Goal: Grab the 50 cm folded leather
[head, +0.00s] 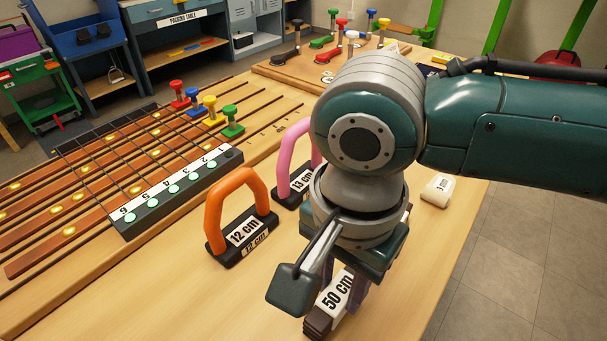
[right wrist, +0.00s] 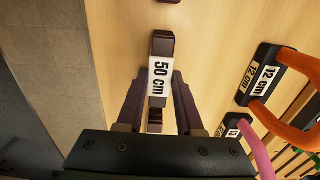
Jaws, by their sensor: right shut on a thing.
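The folded leather (head: 319,321) is a dark, narrow piece with a white "50 cm" label, low in the head view. In the right wrist view the folded leather (right wrist: 163,43) lies lengthwise between my fingers. My right gripper (right wrist: 158,88) is shut on it, one finger along each side of the label. In the head view my right gripper (head: 345,291) points down at the table, and its wrist hides part of the leather. My left gripper does not show.
An orange handled block marked 12 cm (head: 240,234) stands left of my right gripper. A pink handled block marked 13 cm (head: 293,150) is partly behind my wrist. A small white block (head: 438,189) lies to the right. A slotted strip board (head: 140,180) fills the left.

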